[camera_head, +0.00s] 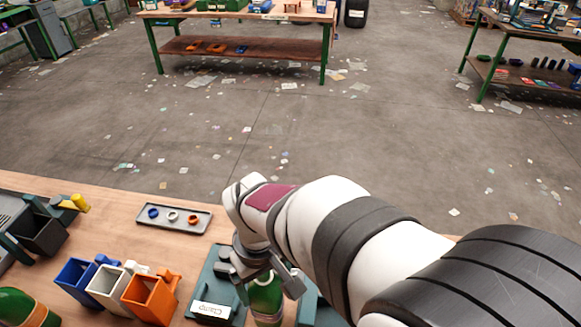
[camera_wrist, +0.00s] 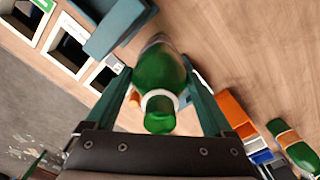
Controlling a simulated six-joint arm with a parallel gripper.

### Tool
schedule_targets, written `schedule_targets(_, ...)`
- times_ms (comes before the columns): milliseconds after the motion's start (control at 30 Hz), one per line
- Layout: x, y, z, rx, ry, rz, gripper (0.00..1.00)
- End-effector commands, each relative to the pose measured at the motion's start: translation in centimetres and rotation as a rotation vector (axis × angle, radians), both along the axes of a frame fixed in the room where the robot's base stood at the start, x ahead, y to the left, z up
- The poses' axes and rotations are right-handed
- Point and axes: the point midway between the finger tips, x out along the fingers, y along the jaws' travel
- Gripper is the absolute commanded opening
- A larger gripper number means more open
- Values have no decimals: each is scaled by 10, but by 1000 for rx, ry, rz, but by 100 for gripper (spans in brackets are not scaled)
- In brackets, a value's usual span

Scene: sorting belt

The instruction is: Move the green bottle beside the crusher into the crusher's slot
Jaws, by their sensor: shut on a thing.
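My gripper (camera_head: 268,272) is shut on a green bottle (camera_head: 265,298) with a pale ring at its neck. In the wrist view the bottle (camera_wrist: 160,75) sits between the two green fingers of my gripper (camera_wrist: 158,68), its neck toward the camera. Its lower end is hidden, so I cannot tell whether it touches the table. A second green bottle (camera_head: 20,308) with an orange-brown band lies at the lower left; it also shows in the wrist view (camera_wrist: 290,143). A dark machine with a yellow handle (camera_head: 80,203) stands at the left edge; I cannot tell if it is the crusher.
A dark green fixture labelled Clamp (camera_head: 212,290) is just left of the held bottle. Blue (camera_head: 75,278), white (camera_head: 108,288) and orange (camera_head: 150,300) bins stand further left. A grey tray (camera_head: 175,228) holds small rings. Bare wooden table (camera_head: 120,218) lies around it.

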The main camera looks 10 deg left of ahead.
Motion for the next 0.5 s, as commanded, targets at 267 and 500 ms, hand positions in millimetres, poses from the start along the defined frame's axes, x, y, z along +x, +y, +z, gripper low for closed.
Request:
schedule_targets(267,4,-1,65,2,-4,-8,8)
schedule_targets(500,36,-22,109,1,-2,-135,8)
